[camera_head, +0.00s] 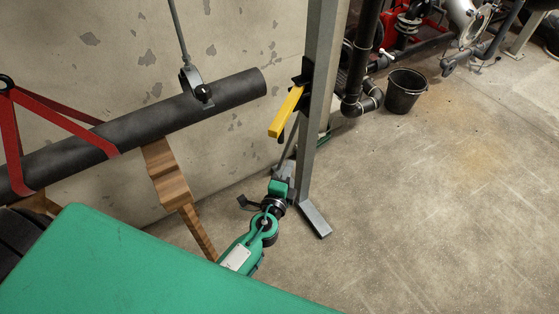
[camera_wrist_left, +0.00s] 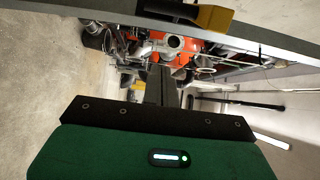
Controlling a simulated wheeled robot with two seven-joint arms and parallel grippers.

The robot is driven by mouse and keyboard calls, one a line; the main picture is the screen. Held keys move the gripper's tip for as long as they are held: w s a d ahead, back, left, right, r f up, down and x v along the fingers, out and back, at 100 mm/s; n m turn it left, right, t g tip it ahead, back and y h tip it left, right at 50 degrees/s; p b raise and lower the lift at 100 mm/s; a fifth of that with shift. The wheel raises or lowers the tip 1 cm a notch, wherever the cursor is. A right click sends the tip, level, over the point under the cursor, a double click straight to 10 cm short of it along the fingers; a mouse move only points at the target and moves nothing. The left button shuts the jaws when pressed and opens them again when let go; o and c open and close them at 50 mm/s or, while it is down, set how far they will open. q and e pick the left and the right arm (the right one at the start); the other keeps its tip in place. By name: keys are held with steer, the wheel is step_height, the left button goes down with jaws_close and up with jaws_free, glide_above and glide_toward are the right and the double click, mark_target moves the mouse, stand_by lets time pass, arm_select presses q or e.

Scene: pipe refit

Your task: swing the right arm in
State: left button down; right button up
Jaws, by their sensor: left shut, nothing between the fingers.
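My right arm and right gripper show in neither view. My left gripper (camera_head: 291,152) is at the end of my green left arm, close beside the grey steel post in the head view. Its dark fingers also show in the left wrist view (camera_wrist_left: 159,84), together and empty. A yellow bar (camera_head: 286,111) on a black bracket sticks out from the post just above the gripper. It also shows in the left wrist view (camera_wrist_left: 214,19), near the top edge. Whether the fingers touch the post cannot be told.
The grey post (camera_head: 315,110) stands on a foot on the concrete floor. At left a black pipe (camera_head: 150,120) hangs in a clamp and red straps (camera_head: 62,112), with a wooden prop (camera_head: 172,182) below. A black bucket (camera_head: 404,91) stands behind. The floor at right is clear.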

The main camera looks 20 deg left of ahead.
arm_select(q)
steer(key=w+a+p, duration=0.2)
steer(key=w+a, duration=0.2)
steer(key=w, duration=0.5)
steer(key=shift+w, duration=0.2)
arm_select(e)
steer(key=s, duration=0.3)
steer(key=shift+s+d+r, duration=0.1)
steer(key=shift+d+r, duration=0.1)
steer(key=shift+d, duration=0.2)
arm_select(q)
steer(key=shift+a, duration=0.15)
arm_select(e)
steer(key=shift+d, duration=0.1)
arm_select(q)
steer(key=w+a+b, duration=0.1)
steer(key=a+b, duration=0.2)
steer(key=a, duration=0.7)
steer(key=shift+w+a, duration=0.35)
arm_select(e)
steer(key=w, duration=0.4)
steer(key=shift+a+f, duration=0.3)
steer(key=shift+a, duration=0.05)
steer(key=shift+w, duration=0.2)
